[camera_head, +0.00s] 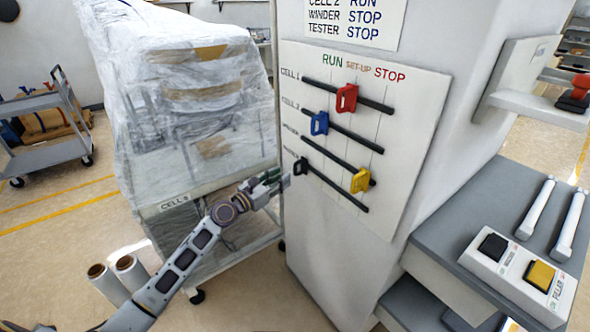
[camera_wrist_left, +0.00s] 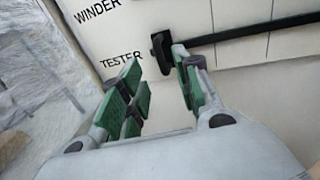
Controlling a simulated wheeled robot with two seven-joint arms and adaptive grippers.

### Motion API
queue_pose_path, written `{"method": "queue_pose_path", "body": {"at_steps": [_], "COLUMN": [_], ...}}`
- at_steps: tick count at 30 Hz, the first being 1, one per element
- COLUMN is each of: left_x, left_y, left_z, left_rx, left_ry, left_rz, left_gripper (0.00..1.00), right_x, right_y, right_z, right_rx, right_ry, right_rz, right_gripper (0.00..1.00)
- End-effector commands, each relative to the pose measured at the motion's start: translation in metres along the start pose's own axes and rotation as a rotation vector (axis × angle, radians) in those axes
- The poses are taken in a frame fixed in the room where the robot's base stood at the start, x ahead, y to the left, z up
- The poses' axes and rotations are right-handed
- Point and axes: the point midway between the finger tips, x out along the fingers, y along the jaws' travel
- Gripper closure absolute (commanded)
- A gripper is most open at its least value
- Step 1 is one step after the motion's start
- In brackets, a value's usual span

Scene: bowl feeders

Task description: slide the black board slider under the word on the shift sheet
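The white board (camera_head: 415,115) has RUN, SET-UP and STOP columns and slotted rows. The black slider (camera_head: 300,167) is at the left end of the lowest row, about under RUN. In the left wrist view the black slider (camera_wrist_left: 161,47) is beside the word TESTER. The shift sheet (camera_head: 352,22) above reads CELL 2 RUN, WINDER STOP, TESTER STOP; its top is cut off. My left gripper (camera_head: 275,180) is left of the black slider. In the wrist view my left gripper (camera_wrist_left: 157,68) is open and empty, its fingertips just short of the slider. My right gripper is not in view.
The red slider (camera_head: 346,98) is near SET-UP, the blue slider (camera_head: 320,123) under RUN and the yellow slider (camera_head: 361,180) under STOP. A grey bench (camera_head: 470,215) with a button box (camera_head: 518,272) stands right. A plastic-wrapped machine (camera_head: 185,90) stands left.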

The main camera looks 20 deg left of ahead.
Motion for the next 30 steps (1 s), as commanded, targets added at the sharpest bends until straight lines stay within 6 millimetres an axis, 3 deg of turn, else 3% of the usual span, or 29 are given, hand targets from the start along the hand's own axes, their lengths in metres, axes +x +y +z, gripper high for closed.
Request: {"method": "queue_pose_path", "body": {"at_steps": [30], "left_x": [0.074], "left_y": [0.000], "left_z": [-0.001], "left_rx": [-0.001], "left_ry": [0.000], "left_rz": [0.000], "left_gripper": [0.67], "right_x": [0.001], "right_y": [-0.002], "right_z": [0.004], "right_rx": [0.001], "right_ry": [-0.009], "right_rz": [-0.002], "right_gripper": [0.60]}}
